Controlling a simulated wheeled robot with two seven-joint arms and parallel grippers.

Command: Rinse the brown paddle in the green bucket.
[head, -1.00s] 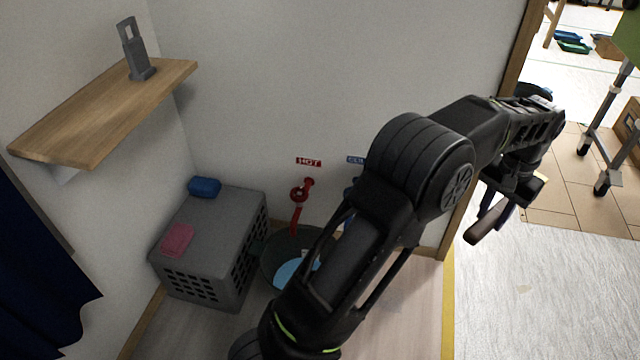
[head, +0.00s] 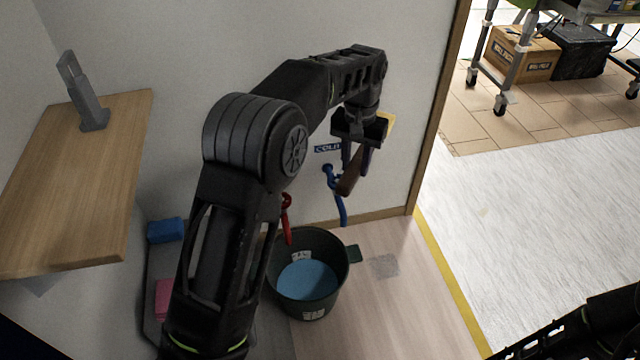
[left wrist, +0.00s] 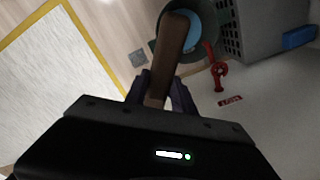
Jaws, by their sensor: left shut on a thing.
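The brown paddle (head: 351,174) is held in my left gripper (head: 358,158), in the air in front of the wall. In the left wrist view the paddle (left wrist: 173,45) sticks out from between the fingers (left wrist: 162,90), which are shut on it. The green bucket (head: 325,248) stands on the floor with light blue water in it. The paddle is above the bucket and a little to its right, apart from it. In the left wrist view the paddle covers part of the bucket (left wrist: 207,14). My right gripper is out of view; only part of my right arm shows at lower right.
A red tap (head: 286,218) and a blue tap (head: 333,187) with a COLD label are on the wall behind the bucket. A wooden shelf (head: 85,180) juts out at left. Blue (head: 165,230) and pink (head: 163,298) sponges lie below it. Floor right of the bucket is clear.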

